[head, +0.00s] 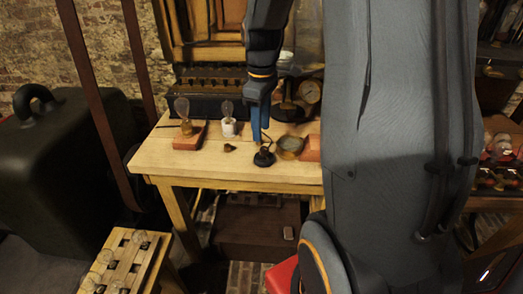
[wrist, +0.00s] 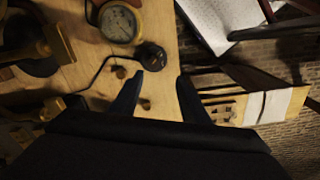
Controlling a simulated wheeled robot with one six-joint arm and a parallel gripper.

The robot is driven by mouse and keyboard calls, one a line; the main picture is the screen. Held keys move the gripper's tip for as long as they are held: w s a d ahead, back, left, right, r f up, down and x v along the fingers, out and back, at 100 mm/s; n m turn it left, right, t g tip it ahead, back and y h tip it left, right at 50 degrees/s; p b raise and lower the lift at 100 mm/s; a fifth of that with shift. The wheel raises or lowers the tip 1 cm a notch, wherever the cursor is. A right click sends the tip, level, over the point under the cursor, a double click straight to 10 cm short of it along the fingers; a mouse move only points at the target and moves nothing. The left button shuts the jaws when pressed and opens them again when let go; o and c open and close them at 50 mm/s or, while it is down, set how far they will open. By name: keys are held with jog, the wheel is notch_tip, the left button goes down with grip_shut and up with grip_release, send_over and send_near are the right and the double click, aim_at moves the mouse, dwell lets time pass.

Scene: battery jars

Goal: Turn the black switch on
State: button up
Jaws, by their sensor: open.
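The black switch (head: 263,158) is a small round black piece on the light wooden table (head: 225,165), close to its front edge. In the wrist view the switch (wrist: 151,56) lies just beyond my fingertips, nearer the left finger, with a dark cable running from it. My gripper (head: 261,135) points down above the switch, with blue fingers. In the wrist view my gripper (wrist: 160,76) is open and empty, its two dark fingers apart. I see no clear contact with the switch. The lever's position is too small to tell.
A round brass gauge (wrist: 119,23) is beside the switch. Bulbs on a red-brown base (head: 188,139) and a white base (head: 229,128) stand to the left. A small brass knob (head: 230,147) lies between.

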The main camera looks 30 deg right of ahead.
aim_at(264, 148)
jog(key=shift+w+d+f+n, duration=0.3)
jog(key=shift+w+d, duration=0.1)
jog(key=shift+d, duration=0.2)
jog(key=shift+d+f, duration=0.15)
notch_tip(264, 148, down, 7)
jog(key=shift+f+p, duration=0.15)
jog(key=shift+p, duration=0.2)
grip_shut()
